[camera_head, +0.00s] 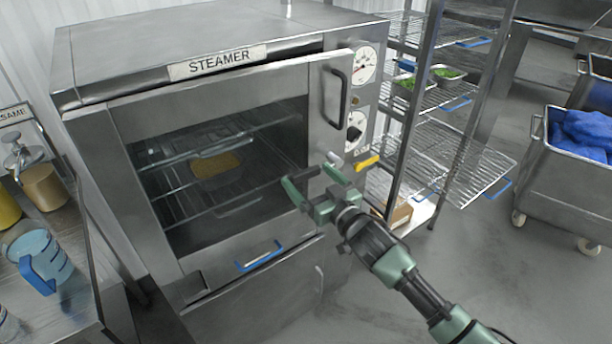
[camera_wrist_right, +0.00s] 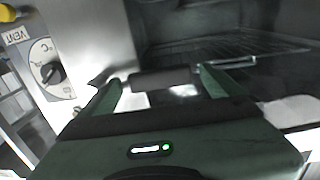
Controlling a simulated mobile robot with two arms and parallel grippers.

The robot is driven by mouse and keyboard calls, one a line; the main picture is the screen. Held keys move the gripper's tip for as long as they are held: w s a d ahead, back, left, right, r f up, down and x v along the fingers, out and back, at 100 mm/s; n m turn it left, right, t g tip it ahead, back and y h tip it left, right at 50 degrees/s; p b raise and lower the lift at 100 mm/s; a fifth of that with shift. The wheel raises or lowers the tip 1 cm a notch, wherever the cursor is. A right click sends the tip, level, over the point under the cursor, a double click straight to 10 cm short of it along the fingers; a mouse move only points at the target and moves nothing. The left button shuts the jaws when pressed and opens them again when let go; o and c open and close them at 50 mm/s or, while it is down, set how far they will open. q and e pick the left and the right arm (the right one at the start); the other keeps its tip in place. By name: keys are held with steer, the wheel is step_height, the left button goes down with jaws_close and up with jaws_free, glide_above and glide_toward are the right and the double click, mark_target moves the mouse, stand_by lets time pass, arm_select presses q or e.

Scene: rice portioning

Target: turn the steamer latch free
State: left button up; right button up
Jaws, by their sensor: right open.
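The steamer (camera_head: 190,45) stands at the left in the head view, with a glass-windowed door (camera_head: 225,88) and a black door handle (camera_head: 337,97). My right gripper (camera_head: 311,178) is open in front of the door's right edge, below the handle. In the right wrist view a dark grey bar (camera_wrist_right: 160,78), apparently the latch, lies across between the tips of my right gripper (camera_wrist_right: 158,90). The fingers stand at its two ends, and I cannot tell whether they touch it. In the head view the gripper partly hides this spot. My left gripper is out of view.
A yellow vent lever (camera_head: 367,162) and dials sit right of the door. A pan (camera_head: 214,165) with yellowish food is inside the steamer. A wire rack (camera_head: 440,150) stands at the right, a metal cart (camera_head: 575,185) beyond. A blue jug (camera_head: 40,262) is on the left counter.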

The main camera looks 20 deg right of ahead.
steer(key=b+v, duration=0.1)
steer(key=v, duration=0.4)
steer(key=shift+s+d, duration=0.1)
steer(key=shift+s, duration=0.25)
steer(key=s+d+f+m+g+h+b, duration=0.1)
steer(key=s+d+f+g+h, duration=0.15)
steer(key=f, duration=1.25)
steer(key=s+d+f+g+h+b, duration=0.1)
steer(key=s+d+f+g, duration=0.25)
steer(key=f, duration=1.25)
steer(key=s+d+f+g+h, duration=0.1)
steer(key=s+f+g, duration=0.1)
steer(key=s+f, duration=0.7)
steer(key=s+f+g, duration=0.2)
steer(key=s+f, duration=0.5)
steer(key=f, duration=0.4)
steer(key=s+a+f+g, duration=0.1)
steer(key=s+f, duration=0.3)
steer(key=s, duration=0.6)
steer(key=s+a+f+g+b, duration=0.1)
steer(key=s+f+g, duration=0.2)
steer(key=s, duration=0.7)
steer(key=s+a+f+g+b, duration=0.1)
steer(key=s+f+g, duration=0.1)
steer(key=s+f, duration=0.5)
steer(key=s, duration=0.3)
